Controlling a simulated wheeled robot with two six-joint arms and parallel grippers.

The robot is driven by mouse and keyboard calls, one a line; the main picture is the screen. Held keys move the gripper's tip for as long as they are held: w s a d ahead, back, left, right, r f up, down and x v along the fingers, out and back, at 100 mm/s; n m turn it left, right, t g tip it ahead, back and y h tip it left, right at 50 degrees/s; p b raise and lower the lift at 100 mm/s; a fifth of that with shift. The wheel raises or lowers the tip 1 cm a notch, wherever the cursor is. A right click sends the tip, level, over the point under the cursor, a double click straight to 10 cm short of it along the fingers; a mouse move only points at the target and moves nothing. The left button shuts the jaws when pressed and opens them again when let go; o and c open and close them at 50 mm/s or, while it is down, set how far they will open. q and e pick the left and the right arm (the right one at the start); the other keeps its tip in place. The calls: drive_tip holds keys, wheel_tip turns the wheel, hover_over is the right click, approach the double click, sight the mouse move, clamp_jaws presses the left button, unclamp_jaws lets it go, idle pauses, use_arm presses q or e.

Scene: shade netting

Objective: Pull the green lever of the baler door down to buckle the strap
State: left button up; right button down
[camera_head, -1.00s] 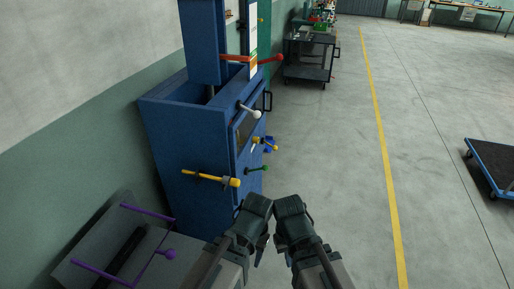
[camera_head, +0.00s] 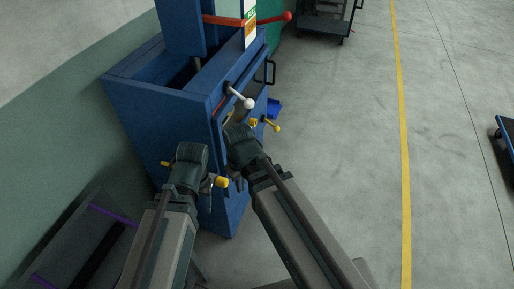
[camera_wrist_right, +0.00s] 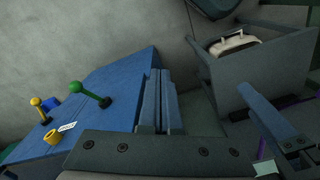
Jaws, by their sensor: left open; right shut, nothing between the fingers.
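The blue baler (camera_head: 155,105) stands ahead on the left. Its green lever (camera_wrist_right: 90,95) shows in the right wrist view as a dark green rod with a green knob, standing out from the blue face. In the head view the lever is hidden, apparently behind my right gripper. My right gripper (camera_head: 238,132) is at the baler's front side, below the white-knobbed lever (camera_head: 240,97). In the wrist view its fingers (camera_wrist_right: 158,102) are shut and empty, to the right of the green lever and apart from it. My left gripper (camera_head: 190,150) is open, in front of the baler's near side. No strap can be made out.
A yellow bar with a yellow knob (camera_head: 221,182) lies partly behind my left gripper. A red lever (camera_head: 270,19) is higher up. A grey box with purple bars (camera_head: 105,211) stands at lower left.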

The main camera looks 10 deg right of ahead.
drive_tip(key=w+d+r+n+t+y, duration=0.1)
drive_tip(key=w+d+n+t+y, duration=0.15)
drive_tip(key=w+d, duration=0.5)
drive_tip(key=w+d+r+n+t+y, duration=0.1)
drive_tip(key=w+d+r+n+t, duration=0.1)
drive_tip(key=w+d+n, duration=0.4)
drive_tip(key=shift+m, duration=0.95)
drive_tip(key=b+x, duration=0.6)
drive_tip(key=x, duration=0.1)
drive_tip(key=w+d+b+x, duration=0.1)
drive_tip(key=b+x, duration=0.2)
drive_tip(key=x, duration=0.1)
drive_tip(key=shift+w+f+b, duration=0.15)
drive_tip(key=shift+w+b, duration=0.05)
drive_tip(key=shift+b, duration=0.2)
drive_tip(key=shift+d+f+b, duration=0.2)
drive_tip(key=shift+f+b, duration=0.3)
drive_tip(key=shift+b, duration=0.05)
drive_tip(key=shift+d+f+b, duration=0.15)
drive_tip(key=shift+f+b, duration=0.4)
drive_tip(key=shift+d+f+b, duration=0.3)
drive_tip(key=shift+f+b, duration=0.2)
